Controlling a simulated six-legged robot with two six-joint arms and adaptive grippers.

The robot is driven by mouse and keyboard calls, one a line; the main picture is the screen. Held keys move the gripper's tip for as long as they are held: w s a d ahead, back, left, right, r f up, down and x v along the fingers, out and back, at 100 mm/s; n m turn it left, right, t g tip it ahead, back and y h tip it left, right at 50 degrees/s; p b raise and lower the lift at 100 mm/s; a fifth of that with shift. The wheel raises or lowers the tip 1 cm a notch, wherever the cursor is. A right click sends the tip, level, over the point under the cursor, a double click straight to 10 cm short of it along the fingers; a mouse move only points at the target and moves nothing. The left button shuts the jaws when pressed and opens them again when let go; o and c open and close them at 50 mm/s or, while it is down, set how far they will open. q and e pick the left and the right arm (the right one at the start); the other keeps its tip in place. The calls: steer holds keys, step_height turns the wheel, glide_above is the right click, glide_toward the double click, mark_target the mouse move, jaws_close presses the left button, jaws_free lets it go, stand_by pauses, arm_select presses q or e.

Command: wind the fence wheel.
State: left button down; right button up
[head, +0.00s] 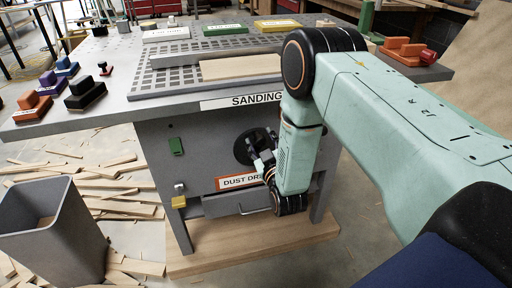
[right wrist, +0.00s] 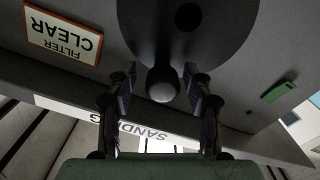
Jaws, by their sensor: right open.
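The fence wheel is a dark round wheel (head: 243,148) on the grey front of the sanding table, above the dust drawer label. In the right wrist view its dark disc (right wrist: 215,35) fills the top middle, with a rounded grey knob (right wrist: 162,85) standing out from it. My right gripper (head: 262,160) is at the wheel's lower right in the head view, partly covering it. In the right wrist view the right gripper (right wrist: 160,78) is open, with one finger on each side of the knob and visible gaps. My left gripper is not in view.
The sanding table (head: 115,110) bears a board (head: 240,67), several colored sanding blocks and labeled trays. A grey bin (head: 50,225) stands at left among wood scraps. A drawer (head: 235,203) and yellow padlock (head: 178,201) are below the wheel. A filter sign (right wrist: 63,35) shows nearby.

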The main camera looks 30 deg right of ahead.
steer(key=shift+a, duration=0.1)
steer(key=shift+s, duration=0.15)
steer(key=shift+p+v, duration=1)
steer(key=shift+v, duration=1.3)
steer(key=shift+s, duration=0.1)
steer(key=v, duration=0.7)
steer(key=shift+s, duration=0.25)
